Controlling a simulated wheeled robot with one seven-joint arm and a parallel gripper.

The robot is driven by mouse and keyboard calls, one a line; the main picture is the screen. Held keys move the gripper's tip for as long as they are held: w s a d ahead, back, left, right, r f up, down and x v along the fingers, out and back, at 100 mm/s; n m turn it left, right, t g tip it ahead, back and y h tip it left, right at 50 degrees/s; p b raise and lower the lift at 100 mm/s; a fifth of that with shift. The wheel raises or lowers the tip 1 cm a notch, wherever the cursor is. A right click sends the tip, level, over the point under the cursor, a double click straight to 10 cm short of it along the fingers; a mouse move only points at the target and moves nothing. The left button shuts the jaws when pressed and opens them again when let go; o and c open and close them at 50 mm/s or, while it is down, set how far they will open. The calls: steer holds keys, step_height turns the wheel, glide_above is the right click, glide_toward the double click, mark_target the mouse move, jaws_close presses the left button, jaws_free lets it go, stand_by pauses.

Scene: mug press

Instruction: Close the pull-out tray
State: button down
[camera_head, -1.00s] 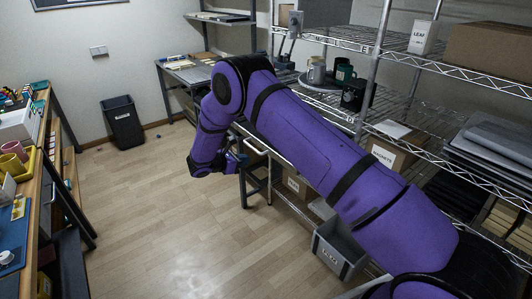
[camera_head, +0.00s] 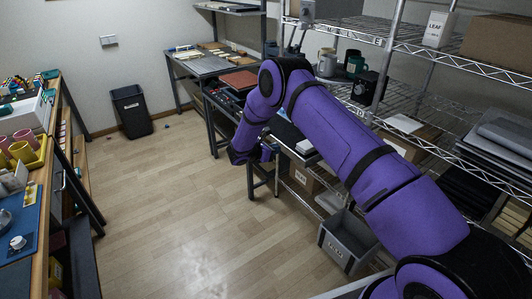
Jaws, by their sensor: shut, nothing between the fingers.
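What looks like the pull-out tray (camera_head: 287,133), dark with a pale edge, sits at the left end of the wire rack at about mid height. My purple arm covers part of it, so how far it stands out cannot be told. My gripper (camera_head: 270,151) is at the end of the bent arm, just left of and in front of that tray. It is small and partly hidden by my forearm. It is shut and holds nothing. Whether it touches the tray cannot be told.
A grey bin (camera_head: 347,243) stands low under my arm at the wire rack. Mugs (camera_head: 327,63) stand on the rack above. A desk (camera_head: 200,66) is at the back, a black waste bin (camera_head: 131,110) by the wall. A cluttered bench (camera_head: 38,205) is on the left. The floor (camera_head: 165,215) between is clear.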

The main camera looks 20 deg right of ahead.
steer(key=shift+w+d, duration=0.25)
steer(key=shift+d, duration=0.45)
steer(key=shift+d, duration=0.15)
